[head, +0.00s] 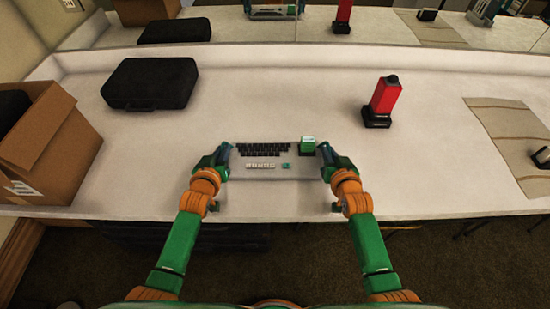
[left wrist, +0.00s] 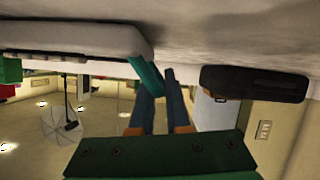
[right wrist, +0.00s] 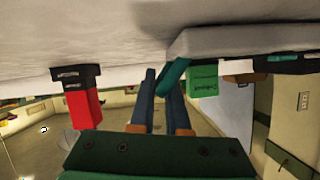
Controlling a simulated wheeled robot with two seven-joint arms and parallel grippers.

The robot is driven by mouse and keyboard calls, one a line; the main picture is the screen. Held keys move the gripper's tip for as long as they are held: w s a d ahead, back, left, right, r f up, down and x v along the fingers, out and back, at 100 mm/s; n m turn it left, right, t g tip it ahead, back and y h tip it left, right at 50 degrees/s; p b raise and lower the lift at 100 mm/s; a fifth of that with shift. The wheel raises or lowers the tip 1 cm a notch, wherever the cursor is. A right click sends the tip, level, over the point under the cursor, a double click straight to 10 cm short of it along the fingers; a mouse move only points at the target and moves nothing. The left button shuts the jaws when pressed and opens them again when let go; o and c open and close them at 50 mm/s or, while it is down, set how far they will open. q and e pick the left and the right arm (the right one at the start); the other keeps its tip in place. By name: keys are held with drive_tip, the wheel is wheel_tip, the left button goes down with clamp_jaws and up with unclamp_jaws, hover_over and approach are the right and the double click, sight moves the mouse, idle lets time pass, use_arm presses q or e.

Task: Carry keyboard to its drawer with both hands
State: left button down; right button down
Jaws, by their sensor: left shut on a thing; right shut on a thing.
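The keyboard (head: 240,168) is a pale slab with black keys, a row of white keys and a small green key. It lies level at the table's front edge, between my grippers; I cannot tell whether it touches the table. My left gripper (head: 228,157) is shut on its left end, and my right gripper (head: 325,157) on its right end. The slab also shows in the left wrist view (left wrist: 90,40) and in the right wrist view (right wrist: 235,40). A green block (head: 307,143) stands at its back right corner, on it or just behind. No drawer is clearly identifiable.
A black case (head: 150,82) lies at back left. An open cardboard box (head: 50,150) stands at far left, a red device with a black base (head: 383,100) at back right, a striped mat (head: 510,125) at far right. The table (head: 280,90) behind the keyboard is clear.

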use_arm(q)
drive_tip(key=shift+r, duration=0.1)
